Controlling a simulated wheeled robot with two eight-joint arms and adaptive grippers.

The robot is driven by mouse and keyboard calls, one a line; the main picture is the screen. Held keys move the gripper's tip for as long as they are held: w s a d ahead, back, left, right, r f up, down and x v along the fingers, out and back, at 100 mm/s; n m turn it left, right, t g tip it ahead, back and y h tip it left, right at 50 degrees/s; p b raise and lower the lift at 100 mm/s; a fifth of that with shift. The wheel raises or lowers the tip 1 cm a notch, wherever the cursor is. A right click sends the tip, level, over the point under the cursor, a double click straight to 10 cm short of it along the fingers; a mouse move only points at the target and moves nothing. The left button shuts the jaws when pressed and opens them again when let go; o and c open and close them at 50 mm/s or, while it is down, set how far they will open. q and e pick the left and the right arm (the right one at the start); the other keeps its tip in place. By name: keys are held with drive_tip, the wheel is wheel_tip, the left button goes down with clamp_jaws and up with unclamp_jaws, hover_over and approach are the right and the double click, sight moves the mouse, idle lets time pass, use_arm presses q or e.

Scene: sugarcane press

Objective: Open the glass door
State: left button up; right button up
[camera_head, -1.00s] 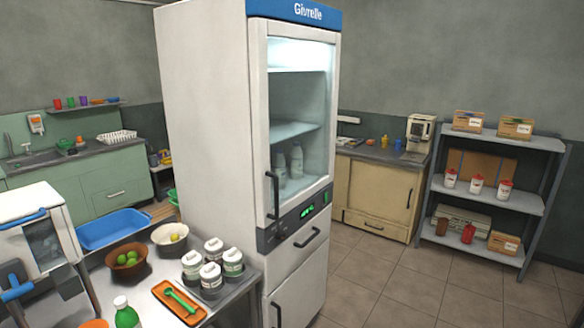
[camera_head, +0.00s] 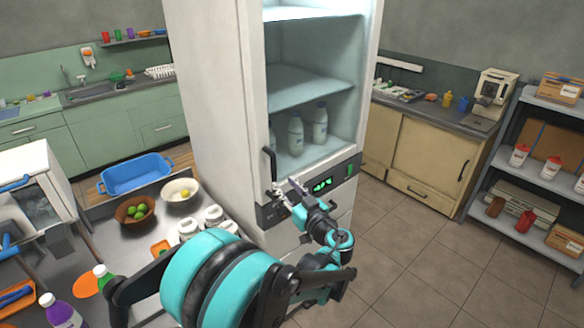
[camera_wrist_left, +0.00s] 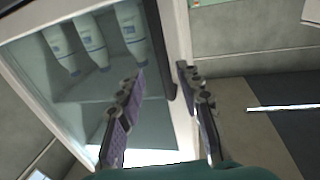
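The white fridge's glass door (camera_head: 308,88) looks shut, with bottles visible behind the glass. Its black vertical handle (camera_head: 269,164) is on the door's left edge; the handle also shows in the left wrist view (camera_wrist_left: 157,55). My left gripper (camera_head: 284,186) is at the lower end of the handle. In the left wrist view my left gripper (camera_wrist_left: 160,74) has its two fingers spread, with the handle's end between them and a gap beside it. My right gripper is not in view.
A steel table (camera_head: 90,216) left of the fridge holds a blue tray (camera_head: 135,176), bowls, jars and bottles. A beige cabinet (camera_head: 430,165) and grey shelves (camera_head: 540,178) stand to the right. Tiled floor before the fridge is clear.

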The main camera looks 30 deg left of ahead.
sight(275, 176)
use_arm(q)
drive_tip(key=b+x, duration=0.1)
drive_tip(key=x, duration=0.6)
drive_tip(key=shift+s+a, duration=0.1)
drive_tip(key=shift+a, duration=0.15)
clamp_jaws()
